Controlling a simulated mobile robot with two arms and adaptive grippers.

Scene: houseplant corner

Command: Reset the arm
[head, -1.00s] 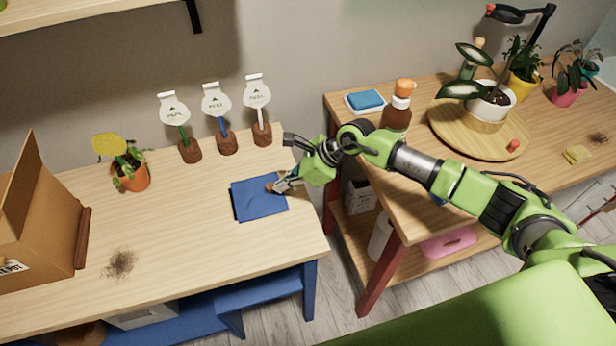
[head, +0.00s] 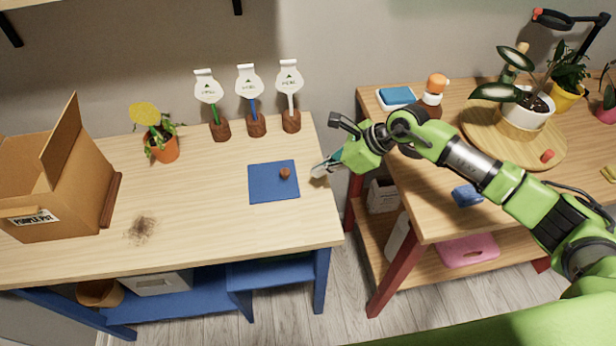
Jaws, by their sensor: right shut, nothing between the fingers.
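My right arm comes in from the right of the head view. Its gripper (head: 321,171) is shut and empty, just past the right edge of the left table (head: 200,240). It is to the right of a blue mat (head: 262,193) and apart from it. A small brown lump (head: 285,173) lies on the mat's upper right part. My left gripper is not in view.
Three white-tagged markers on brown bases (head: 257,127), an orange-potted plant (head: 163,150), a cardboard box (head: 65,185) and a dirt patch (head: 141,229) are on the left table. The right table holds an orange-capped bottle (head: 431,99), a blue sponge (head: 396,95) and a round board (head: 545,157).

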